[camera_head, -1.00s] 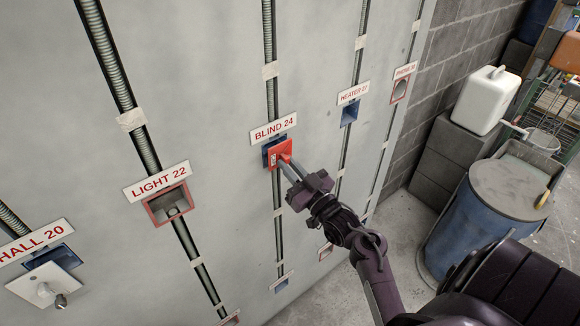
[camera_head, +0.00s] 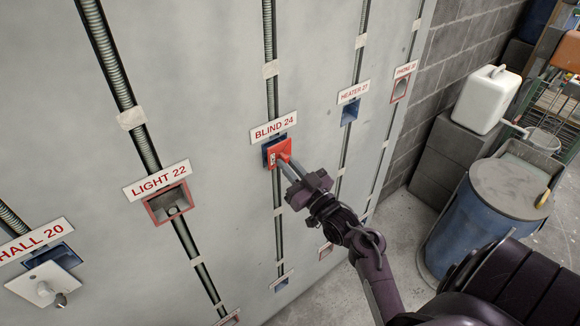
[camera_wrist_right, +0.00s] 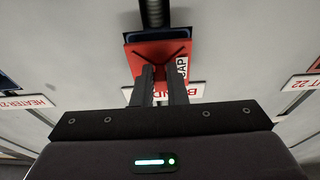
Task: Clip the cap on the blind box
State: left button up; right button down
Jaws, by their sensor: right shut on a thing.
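The blind box (camera_head: 266,146) is a blue box in the wall under the sign BLIND 24 (camera_head: 273,127). The red cap (camera_head: 279,153) is at its front and covers most of it. A little blue shows at the cap's left and upper edges. My right gripper (camera_head: 283,163) is shut on the cap. In the right wrist view the cap (camera_wrist_right: 147,56) lies ahead of the gripper (camera_wrist_right: 158,75), with lettering on its right part. Whether the cap is seated or slightly apart from the box I cannot tell. My left gripper is not in view.
The LIGHT 22 box (camera_head: 170,206) and the HEATER box (camera_head: 350,112) flank this one. A white plate (camera_head: 42,287) hangs at the HALL 20 box. A blue drum (camera_head: 480,215) and a white canister (camera_head: 486,100) stand at the right.

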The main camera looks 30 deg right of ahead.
jog(key=shift+w, duration=0.75)
jog(key=shift+r, duration=0.25)
dwell(0.6)
jog(key=c, duration=1.4)
grip_release()
jog(key=shift+w+a+f, duration=0.1)
jog(key=shift+w+f, duration=0.05)
jog(key=shift+f, duration=0.05)
jog(key=shift+o, duration=0.3)
jog(key=shift+o, duration=1.1)
jog(key=s+p, duration=0.2)
jog(key=s, duration=0.5)
jog(key=shift+d, duration=0.3)
